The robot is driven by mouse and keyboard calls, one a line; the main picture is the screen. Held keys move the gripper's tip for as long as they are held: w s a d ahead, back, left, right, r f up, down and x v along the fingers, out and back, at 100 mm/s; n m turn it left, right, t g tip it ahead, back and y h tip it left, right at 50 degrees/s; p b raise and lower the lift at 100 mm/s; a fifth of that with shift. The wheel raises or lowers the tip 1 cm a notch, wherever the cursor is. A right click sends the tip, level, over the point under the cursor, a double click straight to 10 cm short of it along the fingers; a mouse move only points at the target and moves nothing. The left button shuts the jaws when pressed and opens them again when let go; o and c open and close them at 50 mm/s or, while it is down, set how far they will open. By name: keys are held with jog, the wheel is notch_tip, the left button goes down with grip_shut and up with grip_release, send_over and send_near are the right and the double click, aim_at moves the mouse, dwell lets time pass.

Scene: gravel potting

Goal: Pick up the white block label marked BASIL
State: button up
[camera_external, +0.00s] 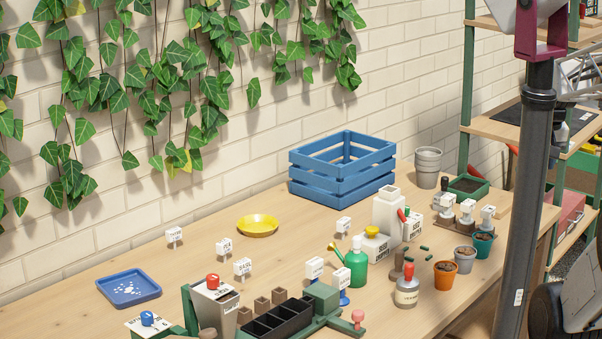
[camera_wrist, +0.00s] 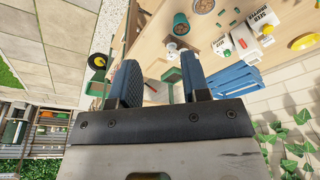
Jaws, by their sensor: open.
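A white block label that appears to read BASIL (camera_external: 242,266) stands upright on its thin stem on the wooden table, left of the middle in the external view. Similar white labels stand near it, one behind it (camera_external: 224,246) and one farther back left (camera_external: 174,235); their lettering is too small to read surely. My gripper (camera_wrist: 160,78) shows in the wrist view with its two fingers wide apart and nothing between them. I cannot make out the BASIL label in the wrist view.
A yellow dish (camera_external: 257,226), a blue tray (camera_external: 129,288), a grey bin (camera_external: 214,303) and a black seed tray (camera_external: 276,320) surround the labels. A blue crate (camera_external: 342,165) stands at the back.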

jog(key=shift+o, duration=0.8)
